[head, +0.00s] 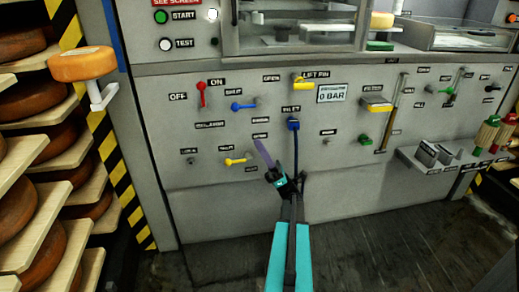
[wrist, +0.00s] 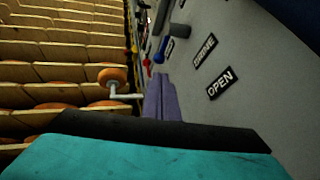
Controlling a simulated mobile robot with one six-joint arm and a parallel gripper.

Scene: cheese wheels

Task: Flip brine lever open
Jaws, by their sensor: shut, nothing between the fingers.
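Two small levers sit on the grey panel in the head view: a blue lever (head: 243,106) and, lower down, a yellow lever (head: 235,161). Both lie roughly sideways. The small labels are too blurred for me to tell which is the brine lever. My gripper (head: 261,150) is shut and empty, its purple fingers to the right of the yellow lever and below the blue one, apart from both. In the wrist view, the fingers (wrist: 161,95) point along the panel beside an OPEN label (wrist: 221,83). A blue lever (wrist: 159,57) shows beyond the tips.
A red lever (head: 202,94) stands upright at the panel's upper left. A blue inlet fitting (head: 293,124) with a dark hose is right of my gripper. An orange cheese wheel (head: 82,64) on a white bracket and loaded shelves stand at left. Floor shows below the panel.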

